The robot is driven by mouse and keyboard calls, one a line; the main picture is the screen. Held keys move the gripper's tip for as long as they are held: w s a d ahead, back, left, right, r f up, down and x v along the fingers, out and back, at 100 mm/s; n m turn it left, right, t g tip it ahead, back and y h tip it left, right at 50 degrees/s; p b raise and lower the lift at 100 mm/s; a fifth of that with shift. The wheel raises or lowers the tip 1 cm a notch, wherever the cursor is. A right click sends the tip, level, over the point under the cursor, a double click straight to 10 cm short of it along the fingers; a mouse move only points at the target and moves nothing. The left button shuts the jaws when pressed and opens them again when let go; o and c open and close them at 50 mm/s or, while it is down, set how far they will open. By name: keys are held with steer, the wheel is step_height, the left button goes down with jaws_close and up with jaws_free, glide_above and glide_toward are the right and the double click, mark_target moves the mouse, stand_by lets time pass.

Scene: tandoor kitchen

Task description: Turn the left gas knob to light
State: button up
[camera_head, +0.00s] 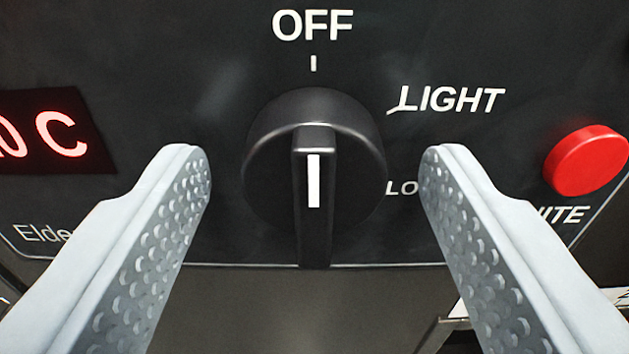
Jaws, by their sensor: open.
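A black round gas knob (270,170) sits on a dark control panel (210,60) in the middle of the view. Its raised grip bar stands upright, and its white line points up at the OFF mark. The word LIGHT (452,100) is printed to the upper right of the knob, with a tick beside it. My gripper (316,170) is open, with one pale dimpled finger on each side of the knob. Gaps show between the fingers and the knob, and nothing is held. Part of a label beginning LO is hidden behind the right finger.
A red button (587,160) sticks out at the right of the panel, close to the right finger. A red lit display (45,133) ending in C is at the left. The panel's lower edge runs just below the knob.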

steer(key=c, duration=1)
steer(key=shift+m, duration=0.4)
steer(key=m, duration=0.5)
steer(key=shift+m, duration=0.3)
steer(key=m, duration=0.5)
steer(key=shift+m, duration=0.3)
steer(key=o, duration=1)
steer(key=shift+s, duration=0.1)
